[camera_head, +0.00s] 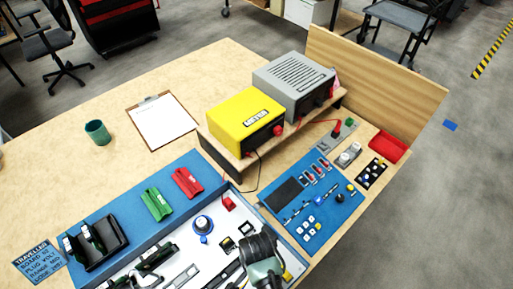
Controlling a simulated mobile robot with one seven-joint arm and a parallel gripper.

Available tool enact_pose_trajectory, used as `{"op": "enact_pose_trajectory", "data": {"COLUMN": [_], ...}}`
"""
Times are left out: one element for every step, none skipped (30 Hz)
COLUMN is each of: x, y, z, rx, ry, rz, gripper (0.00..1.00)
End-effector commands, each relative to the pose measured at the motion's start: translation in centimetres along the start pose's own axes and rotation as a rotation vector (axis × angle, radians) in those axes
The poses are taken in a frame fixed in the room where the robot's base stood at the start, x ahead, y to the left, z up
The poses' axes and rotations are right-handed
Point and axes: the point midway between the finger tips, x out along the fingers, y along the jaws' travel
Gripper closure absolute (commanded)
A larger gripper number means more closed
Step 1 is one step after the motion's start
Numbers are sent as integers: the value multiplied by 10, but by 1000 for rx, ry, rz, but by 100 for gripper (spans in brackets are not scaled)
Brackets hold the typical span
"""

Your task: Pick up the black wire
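A thin black wire (258,172) comes from the front of the yellow box (246,119) and hangs over the shelf edge. It curves down and left towards a red block (229,204) at the edge of the blue-rimmed tray. Whether its lower end is plugged in there is too small to tell.
A grey box (294,83) stands beside the yellow one on the raised wooden shelf (221,155). A blue panel (333,207) with small parts lies right of the wire. A red wire (322,121) runs behind.

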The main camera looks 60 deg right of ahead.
Motion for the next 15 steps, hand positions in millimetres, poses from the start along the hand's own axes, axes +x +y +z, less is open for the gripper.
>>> {"op": "enact_pose_trajectory", "data": {"x": [2, 3, 3, 3, 3, 3, 3, 3, 3, 3, 2, 2, 2, 2, 2], "y": [0, 0, 0, 0, 0, 0, 0, 0, 0, 0, 0, 0, 0, 0, 0], "z": [0, 0, 0, 0, 0, 0, 0, 0, 0, 0, 0, 0, 0, 0, 0], "rx": [0, 0, 0, 0, 0, 0, 0, 0, 0, 0, 0, -1, -1, -1, -1], "ry": [0, 0, 0, 0, 0, 1, 1, 0, 1, 1, 1, 1, 0, 0, 0], "rz": [0, 0, -1, -1, -1, -1, -1, -1, -1, -1, -1, -1, -1, -1, -1], "gripper": [72, 72, 72, 72, 72, 72, 72, 72, 80, 85, 90, 98, 100, 100, 100]}}
